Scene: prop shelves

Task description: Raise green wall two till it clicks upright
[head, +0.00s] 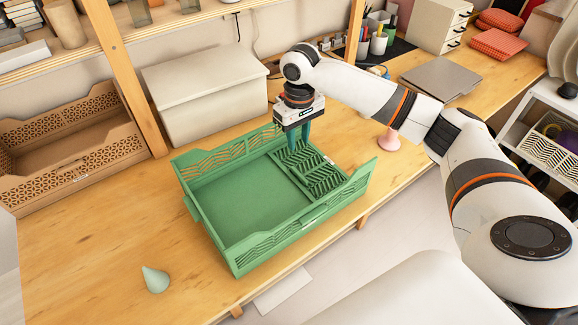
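A green folding crate (243,253) stands on the wooden table. Its back-left lattice wall (228,152) and its front-right lattice wall (300,232) stand up. A green lattice panel (318,172) lies low, folded inward at the crate's right end. I see no readable number marking any wall. My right gripper (299,146) points down at the back right of the crate, with its teal fingertips close to the inner end of the folded panel. Whether they touch it, and how far the fingers are apart, I cannot tell. My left gripper is out of view.
A white lidded box (205,88) stands behind the crate. A brown lattice crate (75,150) is at the left, past a wooden post (125,75). A pale cone (155,279) stands at the front left, and a pink object (387,140) to the right. The table's front left is mostly clear.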

